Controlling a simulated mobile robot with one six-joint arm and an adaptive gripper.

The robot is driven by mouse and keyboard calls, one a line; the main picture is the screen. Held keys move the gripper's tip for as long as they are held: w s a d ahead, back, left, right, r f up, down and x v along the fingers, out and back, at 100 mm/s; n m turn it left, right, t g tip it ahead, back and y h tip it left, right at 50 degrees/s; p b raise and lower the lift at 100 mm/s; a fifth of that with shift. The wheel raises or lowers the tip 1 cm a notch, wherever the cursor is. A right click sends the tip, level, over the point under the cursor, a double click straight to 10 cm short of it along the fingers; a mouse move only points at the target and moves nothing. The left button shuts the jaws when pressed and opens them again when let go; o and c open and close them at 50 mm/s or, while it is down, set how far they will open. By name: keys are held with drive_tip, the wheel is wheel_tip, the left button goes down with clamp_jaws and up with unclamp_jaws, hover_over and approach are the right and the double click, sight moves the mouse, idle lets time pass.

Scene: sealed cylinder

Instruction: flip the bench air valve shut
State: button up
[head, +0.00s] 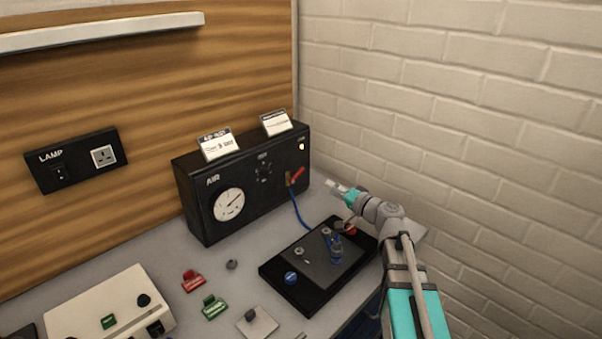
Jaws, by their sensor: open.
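The air valve (296,176) has a red lever on a brass body. It sits on the front of the black box marked AIR (207,222), near its right end. The lever tilts up to the right. A blue hose (299,212) runs down from the valve. My gripper (335,186) is open and empty, to the right of the valve and apart from it. Its fingers point left toward the box. The box also carries a round white gauge (229,204) with a needle.
A black tray (272,271) with a blue fitting (335,246) and knobs stands below my gripper. Red (193,280) and green (214,307) blocks lie on the bench at left. A brick wall (470,110) bounds the right side. Two label cards (217,144) stand on the box.

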sight(301, 172)
drive_tip(key=x, duration=1.3)
drive_tip(key=shift+w+a, duration=0.1)
drive_tip(key=shift+a, duration=0.05)
clamp_jaws()
